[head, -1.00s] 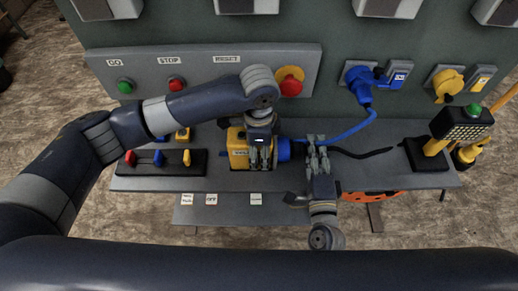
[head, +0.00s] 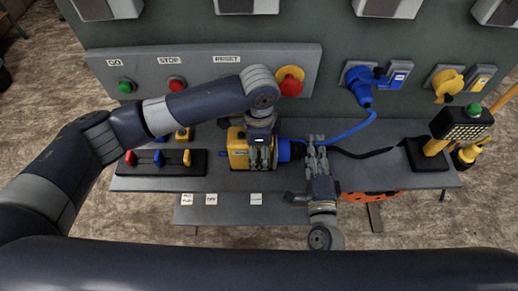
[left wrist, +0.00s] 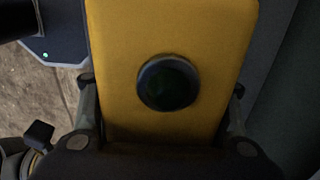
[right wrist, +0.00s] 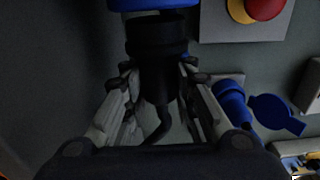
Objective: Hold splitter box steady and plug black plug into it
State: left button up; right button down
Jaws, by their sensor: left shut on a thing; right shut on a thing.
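The yellow splitter box (head: 238,150) stands on the grey shelf, with a blue socket (head: 284,150) on its right side. My left gripper (head: 261,156) comes down from above and is shut on the box. The left wrist view shows the box's yellow face (left wrist: 120,60) with a round dark part between the fingers. My right gripper (head: 316,146) is shut on the black plug (right wrist: 155,38), just right of the blue socket. In the right wrist view the plug's front is right against the blue socket (right wrist: 155,4). How deep it sits is hidden.
A blue plug (head: 361,90) with a blue cable sits in the wall panel behind. A black cable (head: 365,154) lies on the shelf to the right.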

jog(key=shift+a, duration=1.05)
jog(key=c, duration=1.2)
grip_release()
jog(key=shift+c, duration=0.2)
jog(key=shift+d, duration=0.15)
jog(key=shift+w+d, duration=0.15)
jog(key=shift+d, duration=4.25)
pick_arm(q)
jog(key=o, duration=1.6)
